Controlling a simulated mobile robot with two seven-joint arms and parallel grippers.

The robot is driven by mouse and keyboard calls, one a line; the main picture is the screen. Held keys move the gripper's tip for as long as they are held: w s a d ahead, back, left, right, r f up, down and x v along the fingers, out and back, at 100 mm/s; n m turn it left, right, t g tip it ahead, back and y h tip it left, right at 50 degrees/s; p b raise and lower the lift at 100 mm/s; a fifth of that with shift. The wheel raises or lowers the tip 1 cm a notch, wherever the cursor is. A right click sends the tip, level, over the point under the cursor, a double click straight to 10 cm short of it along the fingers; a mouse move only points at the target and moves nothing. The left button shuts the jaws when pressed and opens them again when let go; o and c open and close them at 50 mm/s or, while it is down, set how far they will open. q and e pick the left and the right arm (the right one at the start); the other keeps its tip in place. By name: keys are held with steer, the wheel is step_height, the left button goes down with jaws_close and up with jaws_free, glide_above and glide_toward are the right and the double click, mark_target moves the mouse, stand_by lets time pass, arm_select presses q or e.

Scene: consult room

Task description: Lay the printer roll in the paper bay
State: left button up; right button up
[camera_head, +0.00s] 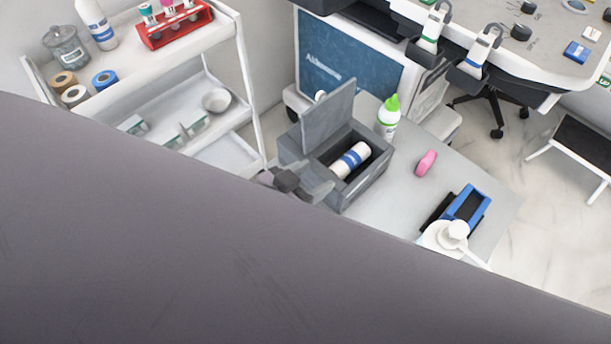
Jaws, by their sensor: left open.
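The printer roll (344,164) is white with a blue band. It lies in the open paper bay of the dark grey box-shaped printer (365,191) on the light grey table. The printer's lid (328,113) stands up at the back left. My left gripper (319,188) is at the printer's front left side, close to the roll's near end. Its jaws are open and it appears empty; I cannot tell whether it touches the printer. My right gripper is not in view.
A green-capped bottle (388,118) stands behind the printer. A pink object (426,163), a blue frame-like item (467,206) and a white round-topped item (446,239) are to the right on the table (404,204). A white shelf cart stands left. The lower view is blocked.

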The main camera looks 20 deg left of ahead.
arm_select(q)
steer(key=s+a+f+n+g+y, duration=0.2)
steer(key=s+a+f, duration=0.4)
steer(key=s+f, duration=0.2)
steer(key=shift+s+a+y, duration=0.2)
steer(key=shift+s+y, duration=0.2)
steer(key=shift+s, duration=0.4)
steer(key=shift+s+f, duration=0.1)
